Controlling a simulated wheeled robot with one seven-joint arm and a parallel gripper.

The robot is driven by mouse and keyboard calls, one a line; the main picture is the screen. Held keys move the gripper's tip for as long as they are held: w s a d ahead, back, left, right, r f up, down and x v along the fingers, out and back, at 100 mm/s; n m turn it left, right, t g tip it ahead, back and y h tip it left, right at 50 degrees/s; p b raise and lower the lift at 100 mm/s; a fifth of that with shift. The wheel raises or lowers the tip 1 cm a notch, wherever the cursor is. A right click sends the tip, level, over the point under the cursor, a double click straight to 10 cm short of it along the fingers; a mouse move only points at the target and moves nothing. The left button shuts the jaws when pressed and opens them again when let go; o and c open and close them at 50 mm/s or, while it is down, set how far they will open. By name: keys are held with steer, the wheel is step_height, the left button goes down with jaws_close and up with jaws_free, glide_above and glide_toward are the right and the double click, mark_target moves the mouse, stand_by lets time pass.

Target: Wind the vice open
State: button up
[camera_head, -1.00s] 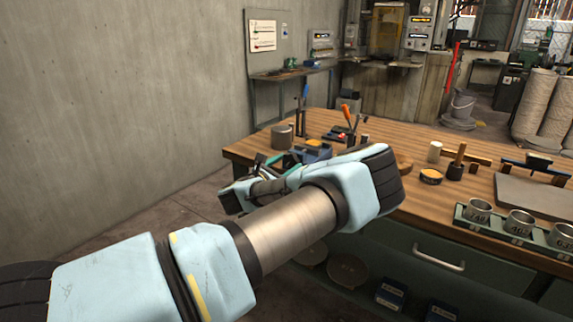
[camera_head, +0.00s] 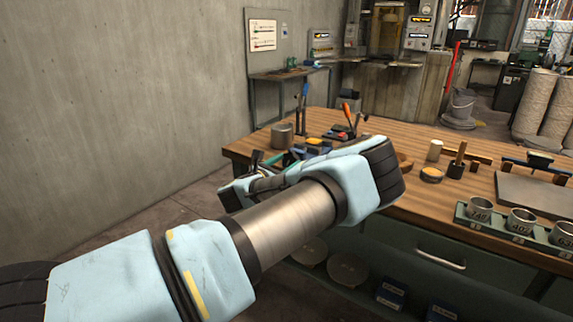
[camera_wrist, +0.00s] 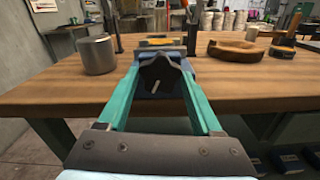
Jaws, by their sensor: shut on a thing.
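The blue vice (camera_wrist: 162,50) stands at the near edge of the wooden bench, with a yellowish piece (camera_wrist: 160,42) on top. A black lobed knob (camera_wrist: 165,73) with a pale mark faces me at its front. The teal fingers of my gripper (camera_wrist: 161,68) lie on either side of the knob and are shut on it. In the head view the vice (camera_head: 318,148) is partly hidden behind my wrist, and the knob cannot be made out. The gap between the vice's jaws cannot be told.
A grey metal cylinder (camera_wrist: 96,54) stands left of the vice on the bench (camera_head: 400,135). Upright tools stand behind it. A curved wooden piece (camera_wrist: 236,50) lies to the right. Metal cups in a green rack (camera_head: 480,226) and a grey plate (camera_head: 530,195) are farther right.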

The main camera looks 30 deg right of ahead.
steer(key=n+b, duration=0.2)
steer(key=n, duration=0.4)
steer(key=n+b, duration=0.2)
steer(key=n, duration=0.3)
steer(key=shift+n, duration=0.4)
steer(key=n+b, duration=0.2)
steer(key=n, duration=0.3)
steer(key=n+b, duration=0.3)
steer(key=n, duration=0.2)
steer(key=shift+n+b, duration=0.3)
steer(key=shift+n, duration=0.1)
steer(key=n+b, duration=0.2)
steer(key=n, duration=0.2)
steer(key=shift+f+n+b, duration=0.1)
steer(key=shift+n+b, duration=0.2)
steer(key=shift+b, duration=0.1)
steer(key=n+b, duration=0.2)
steer(key=n, duration=0.2)
steer(key=n+b, duration=0.1)
steer(key=n, duration=0.4)
steer(key=shift+n+b, duration=0.35)
steer(key=shift+n, duration=1.95)
